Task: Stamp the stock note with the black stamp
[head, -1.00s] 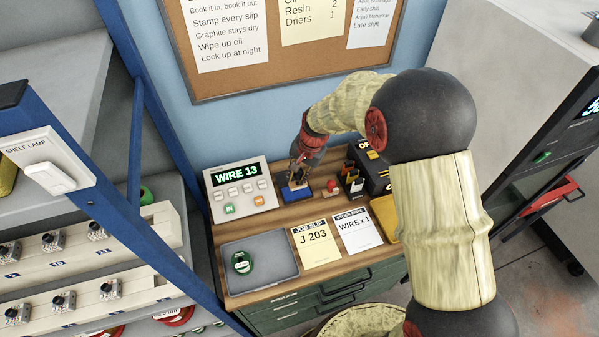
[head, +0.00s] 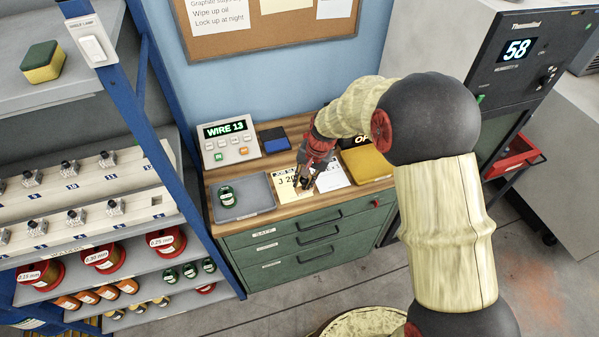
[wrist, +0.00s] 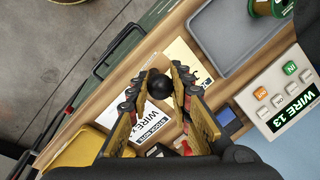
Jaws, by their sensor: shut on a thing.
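The stock note (head: 334,177) is a white sheet lying on the bench, partly hidden by my gripper in the head view; it also shows in the wrist view (wrist: 150,128) beside the fingers. My gripper (head: 303,186) is shut on the black stamp, whose round black knob (wrist: 160,86) shows between the fingertips in the wrist view. The gripper points down around the border between the yellow job slip (head: 283,190) and the stock note. The stamp's lower end is hidden, so I cannot tell its height above the papers. The ink pad (head: 276,142) lies open behind.
The keypad box (head: 226,143) reads WIRE 13. A red knob (wrist: 186,147) shows near the fingers in the wrist view.

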